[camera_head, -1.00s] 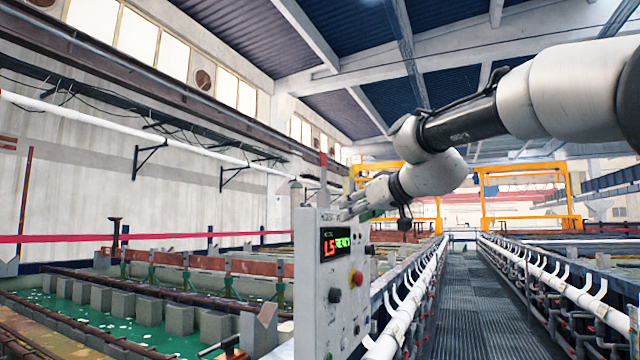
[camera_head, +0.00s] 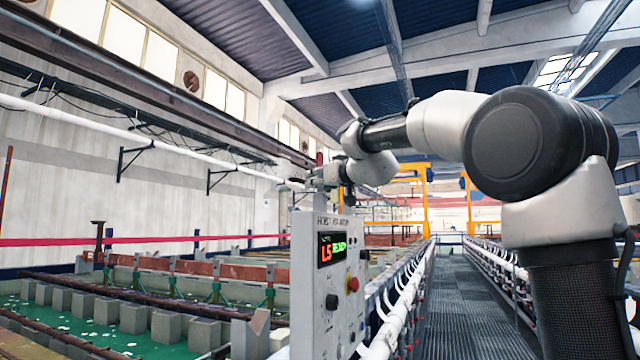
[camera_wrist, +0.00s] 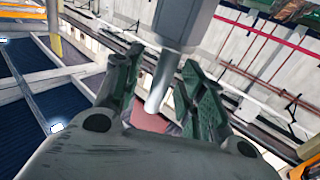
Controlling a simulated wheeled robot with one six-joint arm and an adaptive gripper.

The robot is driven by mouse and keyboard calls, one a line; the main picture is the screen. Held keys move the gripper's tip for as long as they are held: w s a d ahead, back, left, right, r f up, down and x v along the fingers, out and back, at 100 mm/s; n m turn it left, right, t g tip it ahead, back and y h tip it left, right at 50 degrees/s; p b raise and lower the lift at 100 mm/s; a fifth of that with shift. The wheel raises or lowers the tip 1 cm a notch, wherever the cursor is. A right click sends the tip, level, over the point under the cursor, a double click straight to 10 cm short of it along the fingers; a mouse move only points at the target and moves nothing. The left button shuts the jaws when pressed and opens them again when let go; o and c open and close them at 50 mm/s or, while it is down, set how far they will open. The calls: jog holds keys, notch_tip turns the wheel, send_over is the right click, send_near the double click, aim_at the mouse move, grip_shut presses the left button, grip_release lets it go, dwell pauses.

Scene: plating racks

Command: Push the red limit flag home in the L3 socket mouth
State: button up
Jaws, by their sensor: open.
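The control box (camera_head: 328,290) stands left of the walkway, with a lit display (camera_head: 332,248) that seems to read L5 and green text. A small red upright piece, apparently the red limit flag (camera_head: 319,158), shows just above my gripper (camera_head: 316,180) over the box's top. In the wrist view my gripper (camera_wrist: 160,85) is open, with its two green-grey fingers apart on either side of a grey block with a pale rod (camera_wrist: 158,85). A reddish patch (camera_wrist: 150,122) lies at the rod's near end, close to the palm. Contact and the socket mouth cannot be made out.
A red button (camera_head: 352,284) and black knobs sit on the box's face. Tanks with green liquid (camera_head: 90,328) lie to the left. White pipes (camera_head: 398,315) and rails line the grated walkway (camera_head: 455,300), which is clear.

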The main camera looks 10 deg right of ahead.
grip_shut()
